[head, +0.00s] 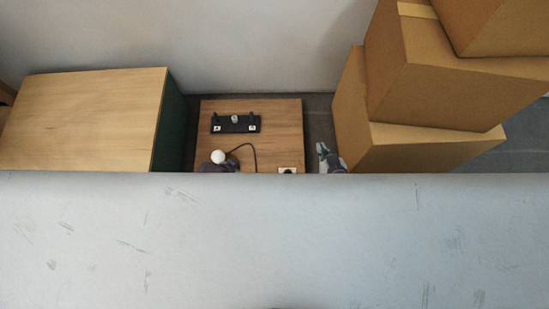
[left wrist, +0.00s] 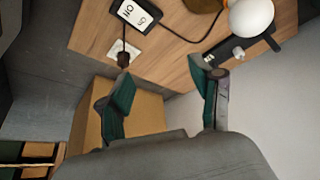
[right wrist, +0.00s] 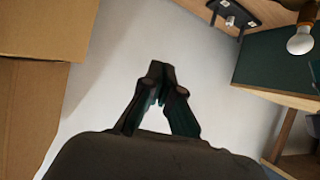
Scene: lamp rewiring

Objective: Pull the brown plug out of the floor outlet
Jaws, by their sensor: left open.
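The brown plug (left wrist: 123,60) sits in the white floor outlet (left wrist: 127,47) near the edge of a wooden board. My left gripper (left wrist: 161,68) is open and empty. In the left wrist view its left fingertip appears just below the plug, and the plug is not between the fingers. In the head view the outlet (head: 287,170) is partly cut off by a pale barrier.
A lamp bulb (head: 218,157) with a dark cord and a black socket bar (head: 236,124) are on the board (head: 280,112). A switch box (left wrist: 136,15) lies beside the outlet. Stacked cardboard boxes (head: 400,145) stand right, a cabinet (head: 85,115) left. The pale barrier (head: 270,235) fills the foreground.

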